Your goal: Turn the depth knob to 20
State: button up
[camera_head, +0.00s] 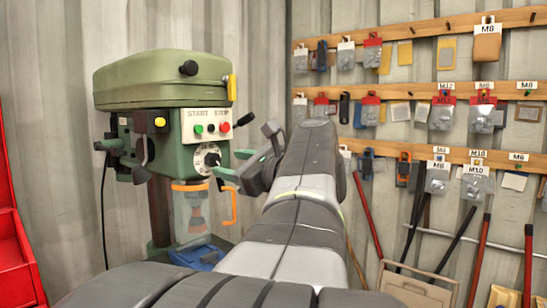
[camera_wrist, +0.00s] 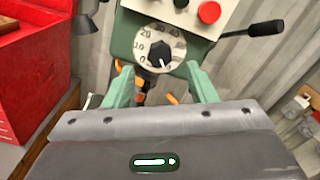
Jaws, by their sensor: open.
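The drill press (camera_head: 160,110) is green and stands at the left in the head view. Its depth knob (camera_head: 212,159) is a black knob on a round white dial below the start and stop buttons. In the wrist view the black depth knob (camera_wrist: 160,54) sits at top centre, with 10, 20 and 30 readable around it. A small white mark on the knob points down, slightly right, away from the 20 at its upper left. My gripper (camera_wrist: 160,70) is open, its two pale green fingers either side of the dial's lower part. I cannot tell whether they touch it.
A black-handled lever (camera_wrist: 262,29) sticks out to the right of the dial. The red button (camera_wrist: 209,12) is just above it. An orange guard (camera_head: 190,205) hangs below the drill head. A red cabinet (camera_wrist: 45,70) stands at the left, and tool boards (camera_head: 420,90) line the right wall.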

aim_at(216, 160)
jog(key=shift+p+x, duration=0.45)
jog(key=shift+x, duration=1.95)
jog(key=c, duration=1)
